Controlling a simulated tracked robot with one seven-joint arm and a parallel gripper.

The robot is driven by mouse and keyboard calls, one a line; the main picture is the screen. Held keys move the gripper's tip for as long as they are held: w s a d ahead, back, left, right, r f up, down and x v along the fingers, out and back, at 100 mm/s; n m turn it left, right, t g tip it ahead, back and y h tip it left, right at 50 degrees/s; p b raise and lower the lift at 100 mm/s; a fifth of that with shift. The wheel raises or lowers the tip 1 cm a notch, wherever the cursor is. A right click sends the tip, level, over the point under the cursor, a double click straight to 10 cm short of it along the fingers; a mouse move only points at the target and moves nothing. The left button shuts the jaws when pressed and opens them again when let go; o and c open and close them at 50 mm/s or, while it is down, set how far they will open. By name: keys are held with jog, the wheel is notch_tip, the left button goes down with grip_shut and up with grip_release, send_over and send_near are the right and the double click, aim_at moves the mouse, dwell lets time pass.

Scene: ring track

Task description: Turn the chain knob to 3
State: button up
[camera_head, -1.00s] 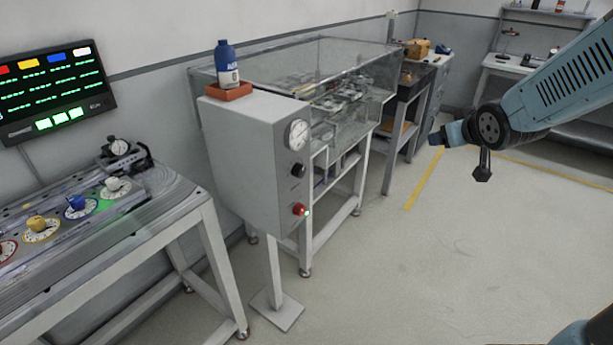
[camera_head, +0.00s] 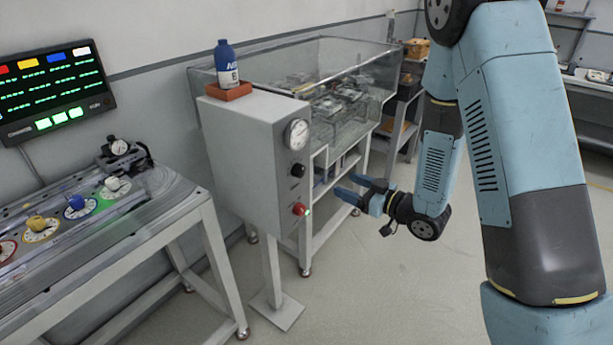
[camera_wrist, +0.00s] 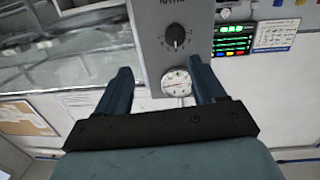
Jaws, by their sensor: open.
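A black knob (camera_head: 298,171) sits on the side face of the grey control box (camera_head: 243,150), between a round gauge (camera_head: 297,134) above and a red button (camera_head: 299,209) below. In the wrist view the black knob (camera_wrist: 175,36) has a scale around it; the label and numbers are too small to read surely. My gripper (camera_head: 347,185) is open and empty, to the right of the box and apart from it. In the wrist view its two blue fingers flank the gauge (camera_wrist: 177,83), and the knob lies beyond the fingertips.
A bench (camera_head: 150,215) at left carries white (camera_head: 113,184), blue (camera_head: 75,203) and yellow (camera_head: 36,222) knobs on dials. A blue bottle (camera_head: 227,64) stands on the box. A clear-walled tank (camera_head: 345,60) is behind it. The floor in front is free.

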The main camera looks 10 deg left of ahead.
aim_at(303, 174)
jog(key=shift+g+y, duration=0.3)
jog(key=shift+y, duration=0.3)
jog(key=x, duration=0.4)
jog(key=s+x, duration=0.1)
jog(key=x, duration=0.4)
jog(key=s+f+x, duration=0.1)
jog(key=x, duration=0.3)
jog(key=shift+x, duration=0.8)
jog(key=shift+s, duration=0.1)
jog(key=shift+c, duration=0.4)
